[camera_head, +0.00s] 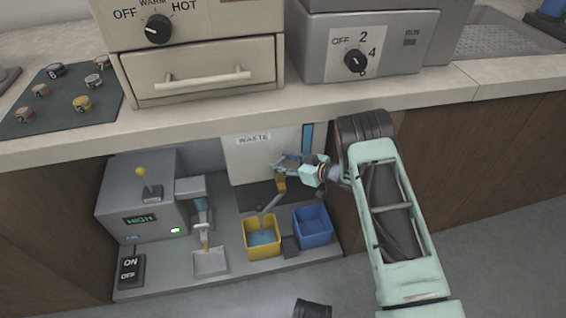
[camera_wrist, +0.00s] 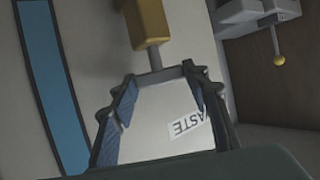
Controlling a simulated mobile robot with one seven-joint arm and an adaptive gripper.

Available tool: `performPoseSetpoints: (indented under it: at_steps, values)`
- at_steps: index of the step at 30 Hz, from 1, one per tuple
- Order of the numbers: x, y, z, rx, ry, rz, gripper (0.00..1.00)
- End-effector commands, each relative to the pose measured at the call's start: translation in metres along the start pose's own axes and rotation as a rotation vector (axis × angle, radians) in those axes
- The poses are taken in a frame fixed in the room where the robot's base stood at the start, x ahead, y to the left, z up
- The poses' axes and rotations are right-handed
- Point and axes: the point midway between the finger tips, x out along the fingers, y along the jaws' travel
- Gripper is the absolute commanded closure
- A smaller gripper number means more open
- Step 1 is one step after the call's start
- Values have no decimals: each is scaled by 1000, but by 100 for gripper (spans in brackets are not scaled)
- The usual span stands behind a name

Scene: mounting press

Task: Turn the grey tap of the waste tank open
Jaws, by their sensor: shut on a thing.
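The waste tank (camera_head: 240,160) is a pale box under the counter with a "WASTE" label and a blue level strip (camera_head: 307,138). Its tap has a brass body (camera_head: 280,184), also in the wrist view (camera_wrist: 147,22), and a grey spout (camera_head: 270,204) pointing down over a yellow bin. In the wrist view the tap's grey handle (camera_wrist: 155,76) is a crossbar on a short stem. My gripper (camera_wrist: 160,82) is shut on this handle, one finger at each end. In the head view my gripper (camera_head: 287,164) hides most of the handle.
The yellow bin (camera_head: 248,249) holds blue liquid; a blue bin (camera_head: 313,240) stands to its right. A grey machine (camera_head: 135,205) with a yellow-knobbed lever stands left. The counter edge (camera_head: 200,137) overhangs, and a wooden cabinet side (camera_head: 348,222) is close on the right.

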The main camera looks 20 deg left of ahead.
Motion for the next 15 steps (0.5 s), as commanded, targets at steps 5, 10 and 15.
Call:
performPoseSetpoints:
  at_steps: [5,10,15]
  values:
    - [0,1,-1,0,1,2,41]
    - [0,0,0,0,1,2,39]
    - [0,0,0,2,0,5,39]
